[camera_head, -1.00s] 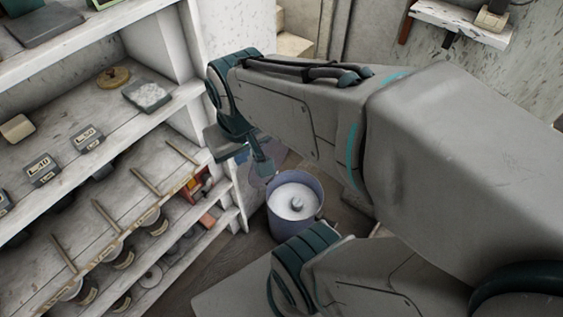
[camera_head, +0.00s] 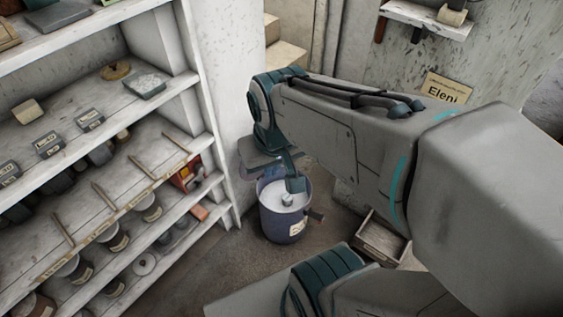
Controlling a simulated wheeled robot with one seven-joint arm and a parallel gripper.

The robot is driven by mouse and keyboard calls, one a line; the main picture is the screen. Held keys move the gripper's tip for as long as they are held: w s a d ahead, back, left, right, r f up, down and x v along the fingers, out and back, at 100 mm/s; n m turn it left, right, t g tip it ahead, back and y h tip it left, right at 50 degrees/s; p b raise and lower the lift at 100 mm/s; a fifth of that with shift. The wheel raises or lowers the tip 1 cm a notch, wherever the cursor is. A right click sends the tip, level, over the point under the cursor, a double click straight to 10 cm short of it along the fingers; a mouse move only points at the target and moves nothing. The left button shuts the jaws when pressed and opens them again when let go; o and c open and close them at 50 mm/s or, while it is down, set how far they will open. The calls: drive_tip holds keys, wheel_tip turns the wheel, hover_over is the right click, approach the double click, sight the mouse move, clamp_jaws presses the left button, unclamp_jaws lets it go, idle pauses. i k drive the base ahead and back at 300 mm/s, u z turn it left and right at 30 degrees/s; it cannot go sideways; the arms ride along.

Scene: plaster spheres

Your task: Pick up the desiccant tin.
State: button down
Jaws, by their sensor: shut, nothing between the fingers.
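I cannot tell for certain which thing is the desiccant tin. Several small dark blocks or tins with pale labels stand on the left shelves, among them one (camera_head: 48,143) and another (camera_head: 90,120); their lettering is too small to read. My gripper (camera_head: 297,185) hangs at the end of my arm, pointing down, shut and empty. In the picture it overlaps the far part of a purple-grey bucket (camera_head: 283,226). The bucket has a label and holds white material with a small pale knob-like thing in it. I cannot tell my gripper's height over the bucket.
White shelves (camera_head: 150,240) fill the left side, with labelled jars (camera_head: 118,241), wooden sticks and a red box (camera_head: 187,176). An open wooden box (camera_head: 382,237) lies on the floor right of the bucket. A sign (camera_head: 447,90) reading "Eleni" hangs on the wall. Some floor before the bucket is clear.

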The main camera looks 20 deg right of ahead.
sight(287, 199)
drive_tip(key=z, duration=0.6)
drive_tip(key=i, duration=0.5)
drive_tip(key=k, duration=1.2)
drive_tip(key=u, duration=0.95)
drive_tip(key=i, duration=1.3)
drive_tip(key=z, duration=0.8)
drive_tip(key=i, duration=0.45)
drive_tip(key=z, duration=0.5)
